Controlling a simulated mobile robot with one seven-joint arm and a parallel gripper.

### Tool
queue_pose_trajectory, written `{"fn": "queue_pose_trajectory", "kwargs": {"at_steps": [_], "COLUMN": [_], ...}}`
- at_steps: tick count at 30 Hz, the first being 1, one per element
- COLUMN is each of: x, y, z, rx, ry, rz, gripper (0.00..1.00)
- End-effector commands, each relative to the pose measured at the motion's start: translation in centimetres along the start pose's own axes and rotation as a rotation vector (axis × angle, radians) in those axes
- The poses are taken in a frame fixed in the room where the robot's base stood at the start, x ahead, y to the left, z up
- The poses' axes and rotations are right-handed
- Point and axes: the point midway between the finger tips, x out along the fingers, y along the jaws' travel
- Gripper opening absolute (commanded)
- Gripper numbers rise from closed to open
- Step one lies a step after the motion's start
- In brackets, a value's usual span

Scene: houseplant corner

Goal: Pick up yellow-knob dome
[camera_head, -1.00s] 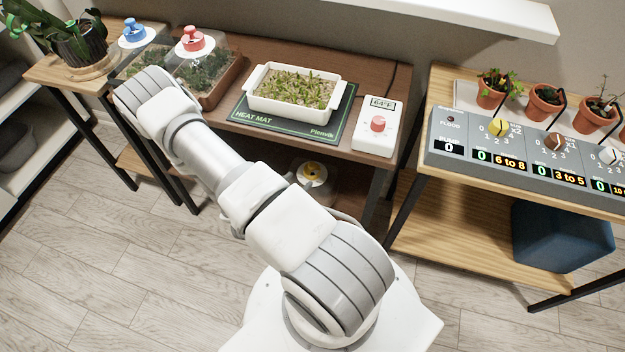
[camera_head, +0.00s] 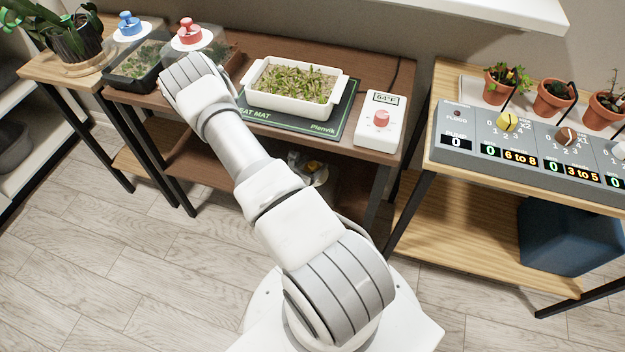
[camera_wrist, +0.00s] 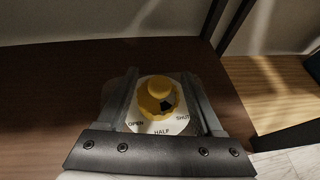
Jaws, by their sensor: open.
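The yellow-knob dome (camera_wrist: 159,122) sits on the brown lower shelf, in the middle of the wrist view. It has a yellow knob (camera_wrist: 158,94) on a white plate marked OPEN, HALF and SHUT, with a clear cover faintly visible around it. My gripper (camera_wrist: 160,73) is open, with one finger on each side of the knob. I cannot tell whether the fingers touch it. In the head view a bit of the yellow knob (camera_head: 313,165) shows under the bench, and my arm hides much of the dome and gripper.
Above stands the brown bench with a heat mat (camera_head: 335,118), a white seedling tray (camera_head: 293,112), and a white thermostat (camera_head: 380,122). The blue-knob dome (camera_head: 131,30) and red-knob dome (camera_head: 189,40) are at left. A shelf post (camera_wrist: 212,20) rises at the right in the wrist view.

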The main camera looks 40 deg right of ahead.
Motion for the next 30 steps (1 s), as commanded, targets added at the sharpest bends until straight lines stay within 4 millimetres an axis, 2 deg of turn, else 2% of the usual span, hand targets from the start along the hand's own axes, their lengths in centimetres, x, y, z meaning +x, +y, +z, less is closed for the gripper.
{"fn": "queue_pose_trajectory", "kwargs": {"at_steps": [2,3,14,30], "x": [-0.06,-0.07,-0.1,-0.11], "y": [0.01,0.01,0.01,0.01], "z": [0.04,0.04,0.02,0.01], "rx": [0.0,0.0,0.001,0.001], "ry": [0.0,0.0,0.0,0.0], "rz": [0.0,0.0,0.0,0.0], "gripper": [0.68,0.65,0.0,0.0]}}
